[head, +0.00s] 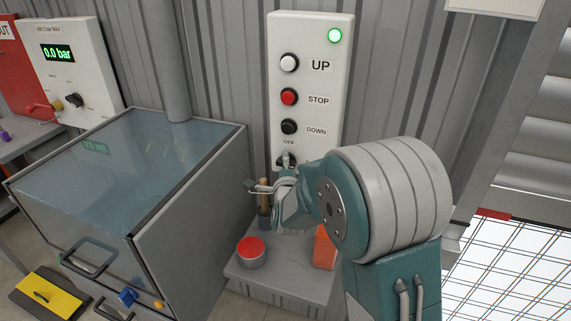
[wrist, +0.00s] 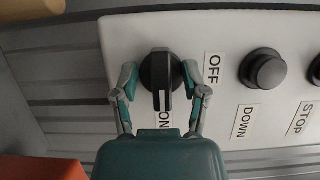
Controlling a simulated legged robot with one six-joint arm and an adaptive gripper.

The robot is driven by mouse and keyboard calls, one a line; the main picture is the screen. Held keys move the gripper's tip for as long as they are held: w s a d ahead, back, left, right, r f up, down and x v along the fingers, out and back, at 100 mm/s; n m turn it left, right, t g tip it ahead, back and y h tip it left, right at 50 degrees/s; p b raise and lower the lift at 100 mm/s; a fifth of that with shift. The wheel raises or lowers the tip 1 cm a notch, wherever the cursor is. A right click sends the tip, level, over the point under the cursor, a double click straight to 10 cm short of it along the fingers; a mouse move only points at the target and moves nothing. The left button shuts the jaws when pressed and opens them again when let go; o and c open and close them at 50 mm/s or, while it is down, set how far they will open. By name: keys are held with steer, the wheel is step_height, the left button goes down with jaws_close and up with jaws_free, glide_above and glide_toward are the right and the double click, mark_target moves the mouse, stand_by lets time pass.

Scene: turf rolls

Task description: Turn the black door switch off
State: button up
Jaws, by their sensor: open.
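The black door switch (wrist: 158,72) is a round knob with a raised grip on a white control panel (head: 311,40). In the wrist view its white pointer line points down to the ON label (wrist: 165,119); the OFF label (wrist: 212,68) is to its right. My gripper (wrist: 160,78) is open, with one finger on each side of the knob; I cannot tell whether they touch it. In the head view the switch (head: 284,158) shows under the OFF label (head: 289,142), partly hidden by my gripper (head: 283,168).
The DOWN (head: 289,127), STOP (head: 289,97) and UP (head: 289,63) buttons sit above the switch. A green lamp (head: 335,36) is lit. A glass-topped cabinet (head: 190,190) stands left. A red-topped tin (head: 251,253) and an orange object (head: 324,248) are below.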

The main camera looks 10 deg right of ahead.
steer(key=shift+w, duration=0.15)
jaws_close()
steer(key=shift+f, duration=0.1)
steer(key=n+g, duration=0.2)
steer(key=n, duration=0.2)
steer(key=shift+h, duration=0.3)
steer(key=n+g+h, duration=0.1)
steer(key=n, duration=0.2)
steer(key=shift+n+g, duration=0.3)
steer(key=n, duration=0.1)
steer(key=n+g+h, duration=0.1)
steer(key=n, duration=0.1)
steer(key=shift+g+h, duration=0.3)
steer(key=shift+n+g+h, duration=0.4)
steer(key=shift+n+h, duration=0.3)
steer(key=shift+n, duration=0.7)
